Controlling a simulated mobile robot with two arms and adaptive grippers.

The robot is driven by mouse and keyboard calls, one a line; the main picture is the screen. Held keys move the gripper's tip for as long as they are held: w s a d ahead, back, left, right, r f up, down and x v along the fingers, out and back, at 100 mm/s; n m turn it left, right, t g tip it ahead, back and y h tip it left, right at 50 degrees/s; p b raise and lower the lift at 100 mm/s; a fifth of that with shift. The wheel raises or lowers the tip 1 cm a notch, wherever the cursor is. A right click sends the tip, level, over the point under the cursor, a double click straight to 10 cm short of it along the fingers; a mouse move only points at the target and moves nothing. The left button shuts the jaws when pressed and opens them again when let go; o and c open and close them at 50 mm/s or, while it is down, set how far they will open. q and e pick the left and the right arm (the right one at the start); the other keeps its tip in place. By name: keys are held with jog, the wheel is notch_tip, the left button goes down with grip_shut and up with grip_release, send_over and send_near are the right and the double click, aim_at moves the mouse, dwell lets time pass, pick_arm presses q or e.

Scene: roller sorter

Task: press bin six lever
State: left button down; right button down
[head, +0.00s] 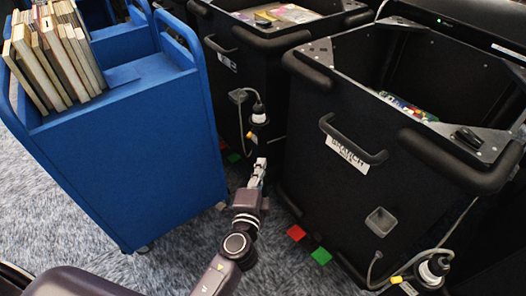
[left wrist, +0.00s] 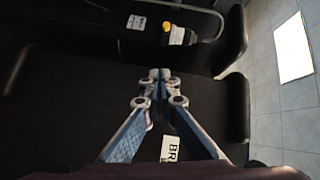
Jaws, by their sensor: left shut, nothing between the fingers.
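My left gripper (head: 259,166) is shut and empty, in front of the gap between two black bins. In the left wrist view its fingertips (left wrist: 160,75) meet in front of a dark bin wall. The near black bin (head: 300,130) stands at the right, with a handle and a white label. A red pedal (head: 297,233) and a green pedal (head: 321,256) stick out at its foot, below and right of the gripper and apart from it. The second black bin (head: 225,95) stands behind. No bin number is readable. My right gripper is not in view.
A blue cart (head: 130,150) with several books (head: 55,60) stands at the left. Another red pedal (head: 224,145) and green pedal (head: 233,157) show by the second bin. A plug with a cable (head: 432,268) hangs at the near bin's right. Carpet (head: 180,260) is clear in front.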

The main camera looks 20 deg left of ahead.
aim_at(252, 132)
pick_arm(q)
jog(key=shift+r, duration=0.6)
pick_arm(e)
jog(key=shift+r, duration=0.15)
